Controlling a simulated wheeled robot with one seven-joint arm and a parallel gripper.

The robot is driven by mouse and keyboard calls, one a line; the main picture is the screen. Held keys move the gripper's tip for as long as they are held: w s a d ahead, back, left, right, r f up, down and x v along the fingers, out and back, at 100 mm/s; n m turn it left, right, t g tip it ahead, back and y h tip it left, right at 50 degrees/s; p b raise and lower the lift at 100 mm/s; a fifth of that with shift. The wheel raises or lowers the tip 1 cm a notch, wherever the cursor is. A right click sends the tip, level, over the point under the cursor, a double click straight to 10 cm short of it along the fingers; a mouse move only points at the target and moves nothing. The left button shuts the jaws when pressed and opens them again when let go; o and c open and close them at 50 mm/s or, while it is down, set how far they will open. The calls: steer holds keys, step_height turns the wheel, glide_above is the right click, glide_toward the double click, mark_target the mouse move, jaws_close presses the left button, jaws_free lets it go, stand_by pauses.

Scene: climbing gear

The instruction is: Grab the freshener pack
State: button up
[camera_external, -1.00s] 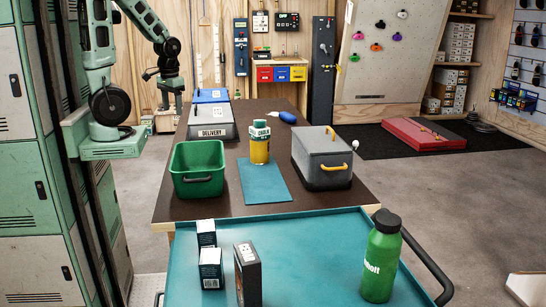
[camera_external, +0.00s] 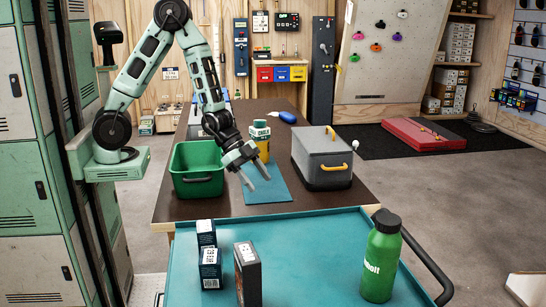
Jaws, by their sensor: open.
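No readable label marks the freshener pack, so I cannot tell which item it is. Two small black-and-white boxes stand close together on the teal cart top, a rear one (camera_external: 206,229) and a front one (camera_external: 211,268). A larger dark box (camera_external: 248,275) stands upright just right of them. My gripper (camera_external: 259,183) is open and empty, pointing down over the blue mat on the dark table, beyond and above the boxes. It partly hides the yellow bottle (camera_external: 263,146) behind it. I cannot tell its exact height.
A green bin (camera_external: 198,181) stands left of my gripper and a grey lidded box (camera_external: 322,160) right of it. A green bottle (camera_external: 381,258) stands at the right of the teal cart top (camera_external: 310,250), near its black handle. The cart's middle is clear.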

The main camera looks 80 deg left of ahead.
steer(key=s+d+m+h, duration=0.1)
steer(key=d+h, duration=0.1)
steer(key=d, duration=0.3)
steer(key=s+d+m+g+h+b, duration=0.1)
steer(key=d+h, duration=0.1)
steer(key=d, duration=0.4)
steer(key=s+d+m+h+b, duration=0.1)
steer(key=s+d+h, duration=0.1)
steer(key=d, duration=0.4)
steer(key=shift+m+h, duration=0.3)
steer(key=shift+m, duration=0.1)
steer(key=s+d+r+m+g+h, duration=0.25)
steer(key=s+d+r+h, duration=0.35)
steer(key=d, duration=0.4)
glide_toward(252, 266)
steer(key=shift+w+d+r+p, duration=0.15)
steer(key=shift+d+p, duration=0.25)
steer(key=shift+d, duration=0.7)
steer(key=shift+w+d+f+p, duration=0.15)
steer(key=shift+d+p, duration=0.25)
steer(key=shift+d, duration=0.65)
steer(key=shift+w+d+r+p, duration=0.25)
steer(key=shift+d+p, duration=0.15)
steer(key=shift+d, duration=0.7)
jaws_close()
